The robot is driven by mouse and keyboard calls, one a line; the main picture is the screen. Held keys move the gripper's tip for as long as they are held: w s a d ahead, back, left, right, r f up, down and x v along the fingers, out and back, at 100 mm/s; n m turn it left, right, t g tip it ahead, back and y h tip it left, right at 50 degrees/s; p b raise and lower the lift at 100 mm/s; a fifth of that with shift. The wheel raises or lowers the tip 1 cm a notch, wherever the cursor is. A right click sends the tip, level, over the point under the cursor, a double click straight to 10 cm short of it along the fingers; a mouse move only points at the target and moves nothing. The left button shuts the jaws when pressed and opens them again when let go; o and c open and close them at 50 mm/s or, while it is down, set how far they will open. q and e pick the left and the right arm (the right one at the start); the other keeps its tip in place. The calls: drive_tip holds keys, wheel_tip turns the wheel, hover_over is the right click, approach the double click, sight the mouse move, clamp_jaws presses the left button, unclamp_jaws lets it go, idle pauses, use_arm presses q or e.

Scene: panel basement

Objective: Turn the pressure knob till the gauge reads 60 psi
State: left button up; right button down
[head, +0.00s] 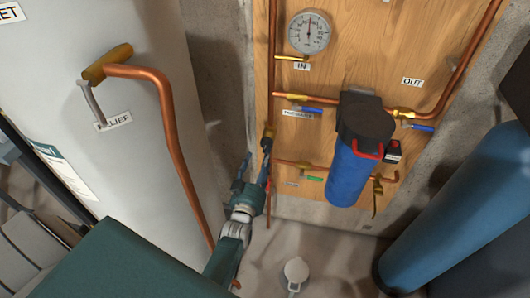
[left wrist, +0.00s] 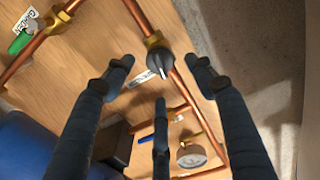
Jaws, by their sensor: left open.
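The pressure gauge (head: 309,33) is a round white dial at the top of the wooden board; its needle points roughly straight up, and its numbers are too small to read. It also shows in the left wrist view (left wrist: 191,157). The dark pressure knob (left wrist: 160,65), with a white pointer mark, sits on a brass fitting of a copper pipe. My left gripper (head: 255,162) is at the board's left edge, just below that fitting. In the left wrist view its open fingers (left wrist: 161,75) are spread around the knob, with gaps visible. My right gripper is out of view.
A blue filter housing (head: 350,172) with a black top hangs on the board, among copper pipes and blue-handled valves (head: 304,108). A white tank (head: 130,40) with a relief pipe (head: 167,120) stands left. A large blue cylinder (head: 460,215) stands right.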

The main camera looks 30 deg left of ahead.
sight(265, 149)
use_arm(q)
drive_tip(key=b+x, duration=0.2)
drive_tip(key=x, duration=0.2)
drive_tip(key=shift+w+f, duration=0.15)
drive_tip(key=shift+w, duration=0.2)
drive_tip(key=shift+b+x, duration=0.35)
drive_tip(key=shift+x, duration=0.5)
drive_tip(key=shift+c, duration=0.3)
drive_tip(key=c, duration=1.1)
